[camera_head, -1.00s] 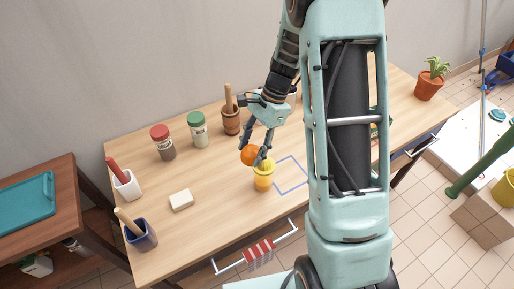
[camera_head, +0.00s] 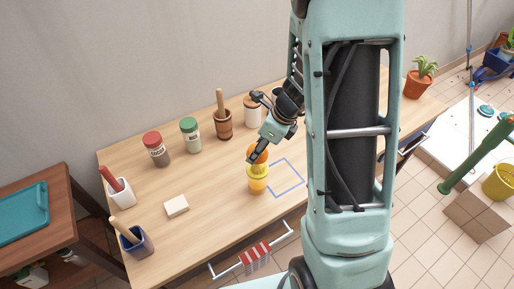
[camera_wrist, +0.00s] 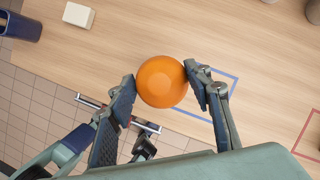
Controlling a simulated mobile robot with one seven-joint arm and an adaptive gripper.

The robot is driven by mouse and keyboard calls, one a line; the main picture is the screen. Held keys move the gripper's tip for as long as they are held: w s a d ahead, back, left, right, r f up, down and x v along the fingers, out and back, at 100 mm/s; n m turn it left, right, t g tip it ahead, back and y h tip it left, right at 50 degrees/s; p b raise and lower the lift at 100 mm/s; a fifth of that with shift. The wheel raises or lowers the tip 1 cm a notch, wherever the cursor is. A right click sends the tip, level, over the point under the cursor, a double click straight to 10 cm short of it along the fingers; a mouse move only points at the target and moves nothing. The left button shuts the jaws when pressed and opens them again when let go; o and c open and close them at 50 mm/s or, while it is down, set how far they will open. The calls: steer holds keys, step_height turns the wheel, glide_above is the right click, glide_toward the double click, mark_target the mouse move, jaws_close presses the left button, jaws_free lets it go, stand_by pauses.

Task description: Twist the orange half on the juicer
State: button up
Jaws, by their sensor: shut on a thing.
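The orange half (camera_head: 258,152) shows its rounded orange side up in the head view, directly above the yellow juicer (camera_head: 257,183). My gripper (camera_head: 256,155) is shut on it from above. In the wrist view the orange half (camera_wrist: 161,81) sits between my two fingers (camera_wrist: 160,85) and hides the juicer. The juicer stands upright on the table beside a blue outlined square. I cannot tell whether the orange half touches the juicer's cone.
A white block (camera_head: 176,206), a blue cup (camera_head: 138,242) and a white cup (camera_head: 121,194) stand to the left. Two jars (camera_head: 190,135), a mortar with pestle (camera_head: 223,123) and a white canister (camera_head: 252,111) stand behind. The blue square (camera_head: 287,178) is empty.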

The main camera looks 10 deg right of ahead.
mark_target(257, 177)
steer(key=shift+f+b, duration=2.4)
steer(key=shift+f, duration=0.3)
steer(key=shift+f+b, duration=0.35)
steer(key=shift+f, duration=0.05)
steer(key=n, duration=0.2)
steer(key=n+g, duration=0.1)
steer(key=n, duration=0.1)
steer(key=shift+r+g+y+p, duration=0.1)
steer(key=shift+g+y+p, duration=0.2)
steer(key=shift+y, duration=0.1)
steer(key=m+t, duration=0.1)
steer(key=m, duration=0.2)
steer(key=shift+s+h, duration=0.15)
steer(key=shift+h, duration=0.15)
steer(key=m+t, duration=0.1)
steer(key=m, duration=0.1)
steer(key=m+h, duration=0.1)
steer(key=m, duration=0.2)
steer(key=shift+m+t+h, duration=0.3)
steer(key=shift+t, duration=0.1)
steer(key=n+g+y, duration=0.1)
steer(key=n, duration=0.2)
steer(key=shift+d+n, duration=0.1)
steer(key=shift+n, duration=0.7)
